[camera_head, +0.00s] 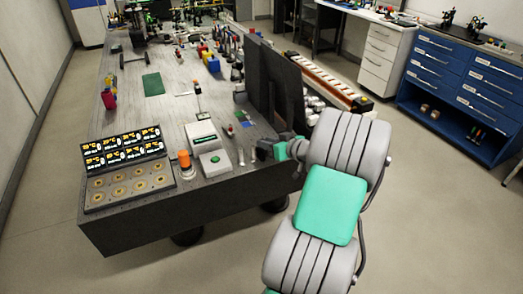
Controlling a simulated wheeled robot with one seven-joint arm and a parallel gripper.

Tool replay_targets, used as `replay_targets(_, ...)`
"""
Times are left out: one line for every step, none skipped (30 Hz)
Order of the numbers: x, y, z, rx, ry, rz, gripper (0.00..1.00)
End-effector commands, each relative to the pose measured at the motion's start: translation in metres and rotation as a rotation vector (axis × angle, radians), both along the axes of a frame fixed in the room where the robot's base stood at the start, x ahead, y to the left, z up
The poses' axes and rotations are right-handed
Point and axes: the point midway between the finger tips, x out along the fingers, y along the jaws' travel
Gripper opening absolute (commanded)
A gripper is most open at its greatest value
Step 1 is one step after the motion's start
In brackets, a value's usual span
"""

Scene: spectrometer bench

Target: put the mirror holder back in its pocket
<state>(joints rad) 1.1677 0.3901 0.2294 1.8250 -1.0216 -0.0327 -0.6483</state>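My gripper (262,152) is at the near right edge of the dark optical bench (160,220), low over its top. It is small and dark here, and I cannot tell whether its fingers are open or hold anything. My arm comes in from the lower right and may hide part of the bench edge.
Black upright panels (272,82) stand just behind my gripper. A white device with a display (203,138), a green-button box (214,162), an orange-capped cylinder (186,163) and a readout panel (125,150) stand to its left. Blue drawers (440,70) stand far right; floor between is clear.

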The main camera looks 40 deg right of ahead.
Motion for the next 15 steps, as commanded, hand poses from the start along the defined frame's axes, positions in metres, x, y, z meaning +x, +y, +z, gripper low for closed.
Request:
replay_targets(0.0002,-0.0003,-0.0001,0.0,0.0,-0.001,0.25)
replay_targets(-0.0001,-0.0003,-0.0002,0.0,0.0,-0.001,0.25)
replay_targets(-0.0001,-0.0003,-0.0002,0.0,0.0,-0.001,0.25)
replay_targets(-0.0002,-0.0002,-0.0003,0.0,0.0,0.0,0.25)
replay_targets(-0.0002,0.0,-0.0003,0.0,0.0,0.0,0.24)
replay_targets(-0.0002,0.0,-0.0003,0.0,0.0,0.0,0.21)
replay_targets(-0.0002,0.0001,-0.0003,0.0,0.0,0.0,0.18)
replay_targets(-0.0003,0.0001,-0.0003,0.0,0.0,0.0,0.16)
replay_targets(-0.0004,0.0001,-0.0004,0.0,0.001,0.0,0.12)
replay_targets(-0.0004,0.0002,-0.0004,0.0,0.001,0.0,0.1)
replay_targets(-0.0004,0.0002,-0.0004,0.0,0.001,0.0,0.07)
replay_targets(-0.0004,0.0002,-0.0004,0.0,0.001,0.0,0.04)
replay_targets(-0.0004,0.0003,-0.0004,0.001,0.001,0.0,0.02)
replay_targets(-0.0004,0.0003,-0.0004,0.001,0.001,0.0,0.0)
replay_targets(-0.0005,0.0003,-0.0003,0.001,0.001,0.0,0.0)
